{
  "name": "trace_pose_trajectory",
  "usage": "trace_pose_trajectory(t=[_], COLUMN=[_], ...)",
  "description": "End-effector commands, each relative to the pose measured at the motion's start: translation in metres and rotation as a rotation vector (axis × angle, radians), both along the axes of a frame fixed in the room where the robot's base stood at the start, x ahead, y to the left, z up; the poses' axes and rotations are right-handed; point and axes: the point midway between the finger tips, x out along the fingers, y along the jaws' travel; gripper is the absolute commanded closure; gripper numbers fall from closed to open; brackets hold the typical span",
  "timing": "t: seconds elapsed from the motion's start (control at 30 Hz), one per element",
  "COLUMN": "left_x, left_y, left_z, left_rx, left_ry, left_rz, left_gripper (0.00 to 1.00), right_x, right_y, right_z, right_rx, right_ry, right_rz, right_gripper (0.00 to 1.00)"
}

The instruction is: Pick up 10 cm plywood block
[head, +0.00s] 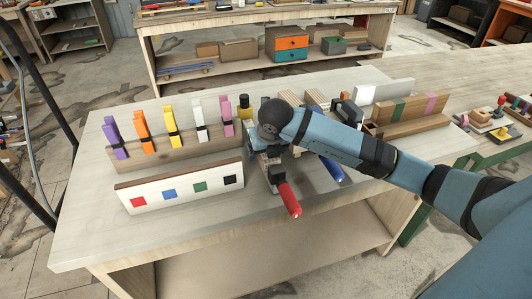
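My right arm comes in from the right and its wrist is over the middle of the workbench (85,225). My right gripper (266,150) points down beneath the wrist, among the clamps. Its fingers are mostly hidden, so I cannot tell whether they are open or hold anything. Pale wooden pieces (290,97) lie just behind the wrist, partly covered by it. I cannot tell which piece is the 10 cm plywood block. My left gripper is not in view.
A clamp with a red handle (289,200) and one with a blue handle (331,170) lie near the gripper. A rack of coloured spring clamps (172,120) and a white board with coloured squares (180,187) stand left. Long boards (415,118) stand right. The bench's left front is clear.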

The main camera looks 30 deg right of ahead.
Motion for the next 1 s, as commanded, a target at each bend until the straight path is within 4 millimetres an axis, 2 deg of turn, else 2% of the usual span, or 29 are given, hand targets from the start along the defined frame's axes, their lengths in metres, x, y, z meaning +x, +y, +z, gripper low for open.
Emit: trace_pose_trajectory(t=[0.77,1.0], left_x=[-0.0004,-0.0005], left_y=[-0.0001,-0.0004], left_z=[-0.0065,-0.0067], left_rx=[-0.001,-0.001], left_ry=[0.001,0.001], left_rz=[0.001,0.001], left_gripper=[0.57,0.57], right_x=[-0.0001,-0.0001], right_y=[-0.0001,-0.0001], right_z=[-0.0046,-0.0046], right_rx=[0.0,0.0], right_ry=[0.0,0.0], right_rz=[0.0,0.0], right_gripper=[0.17,0.72])
